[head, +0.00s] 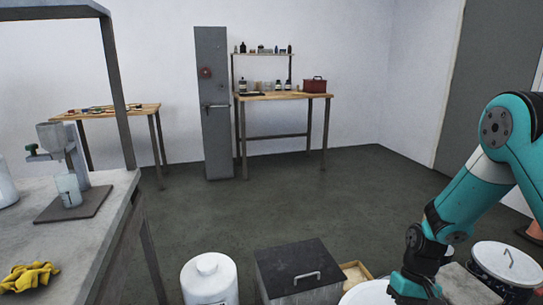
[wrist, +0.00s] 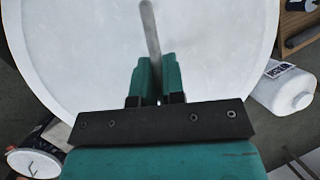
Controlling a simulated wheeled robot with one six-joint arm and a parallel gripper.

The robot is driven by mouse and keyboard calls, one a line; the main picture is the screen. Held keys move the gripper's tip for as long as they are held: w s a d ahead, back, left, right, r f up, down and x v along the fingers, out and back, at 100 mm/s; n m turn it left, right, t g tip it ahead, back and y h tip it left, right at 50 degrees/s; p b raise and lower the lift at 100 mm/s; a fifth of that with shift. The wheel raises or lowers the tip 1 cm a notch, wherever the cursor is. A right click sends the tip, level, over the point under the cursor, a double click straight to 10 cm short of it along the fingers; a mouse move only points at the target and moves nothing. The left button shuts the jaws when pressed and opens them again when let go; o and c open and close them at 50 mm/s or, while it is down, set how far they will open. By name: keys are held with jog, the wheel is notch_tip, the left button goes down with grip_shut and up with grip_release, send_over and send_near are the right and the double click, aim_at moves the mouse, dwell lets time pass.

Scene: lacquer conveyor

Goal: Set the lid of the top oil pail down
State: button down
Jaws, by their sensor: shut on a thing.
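A large round white lid (wrist: 75,50) fills the upper part of the wrist view. Its grey bar handle (wrist: 150,30) runs down between the two teal fingers of my gripper (wrist: 157,78), which is shut on it. In the head view the lid (head: 365,294) shows only in part at the bottom edge, behind my gripper (head: 412,290). What lies under the lid is hidden, so I cannot tell whether it touches anything.
A lidded dark speckled pail (head: 505,264) stands at right. A white jug (head: 210,282), a dark handled box (head: 298,268) and a wooden tray (head: 356,272) stand left of the lid. A grey bench (head: 85,225) is at far left. Open floor (head: 310,205) lies beyond.

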jog(key=r+p, duration=0.5)
jog(key=p, duration=0.1)
jog(key=r+p, duration=0.3)
jog(key=shift+s+r, duration=0.3)
jog(key=shift+s, duration=0.1)
